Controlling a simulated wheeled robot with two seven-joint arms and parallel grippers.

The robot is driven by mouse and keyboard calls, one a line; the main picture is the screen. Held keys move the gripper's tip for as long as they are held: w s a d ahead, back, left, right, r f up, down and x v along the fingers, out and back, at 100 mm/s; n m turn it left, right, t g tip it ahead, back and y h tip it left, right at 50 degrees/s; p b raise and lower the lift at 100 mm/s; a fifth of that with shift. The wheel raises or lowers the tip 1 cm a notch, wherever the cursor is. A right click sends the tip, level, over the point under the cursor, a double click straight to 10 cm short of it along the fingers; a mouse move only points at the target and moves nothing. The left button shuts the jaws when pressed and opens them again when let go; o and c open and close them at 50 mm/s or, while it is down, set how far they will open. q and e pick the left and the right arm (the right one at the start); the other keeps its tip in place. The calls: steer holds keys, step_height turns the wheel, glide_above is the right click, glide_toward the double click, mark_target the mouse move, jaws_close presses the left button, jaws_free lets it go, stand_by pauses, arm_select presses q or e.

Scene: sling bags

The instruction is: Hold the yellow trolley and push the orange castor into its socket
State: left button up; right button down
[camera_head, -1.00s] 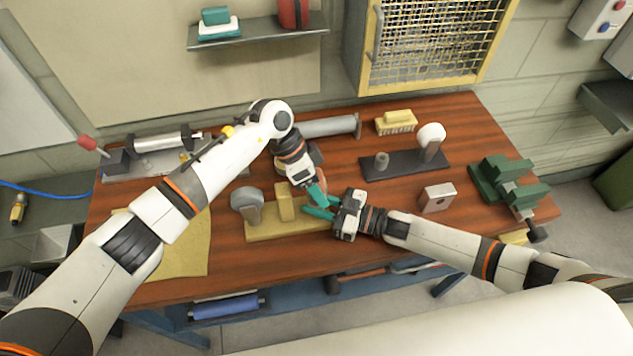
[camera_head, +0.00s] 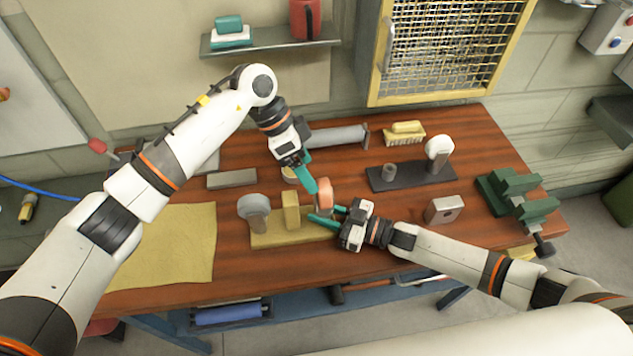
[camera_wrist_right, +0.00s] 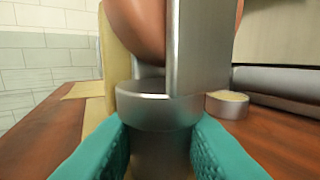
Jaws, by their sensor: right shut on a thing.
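The yellow trolley (camera_head: 268,241) lies on the wooden bench, with an upright yellow block and a grey castor (camera_head: 252,208) on its left part. The orange castor (camera_head: 324,194) stands wheel up at the trolley's right end. My right gripper (camera_head: 324,217) is shut on its metal lower part; the wrist view shows the green fingers (camera_wrist_right: 160,150) on both sides of a grey cylinder under a collar, with the orange wheel (camera_wrist_right: 138,28) above. Whether the stem sits in the socket is hidden. My left gripper (camera_head: 312,184) is beside the orange wheel; its opening is unclear.
A dark plate (camera_head: 411,176) with a white-topped post, a metal block (camera_head: 444,209) and a green vise (camera_head: 516,200) are to the right. A yellow brush (camera_head: 405,134) and a grey cylinder (camera_head: 336,137) lie behind. A yellow cloth (camera_head: 180,245) covers the left front.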

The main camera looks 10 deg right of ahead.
arm_select(q)
steer(key=shift+v, duration=1.55)
arm_select(e)
steer(key=c, duration=1.1)
jaws_free()
steer(key=shift+o, duration=0.2)
steer(key=v, duration=1.2)
arm_select(q)
steer(key=shift+s+d, duration=0.1)
arm_select(e)
steer(key=shift+d, duration=0.1)
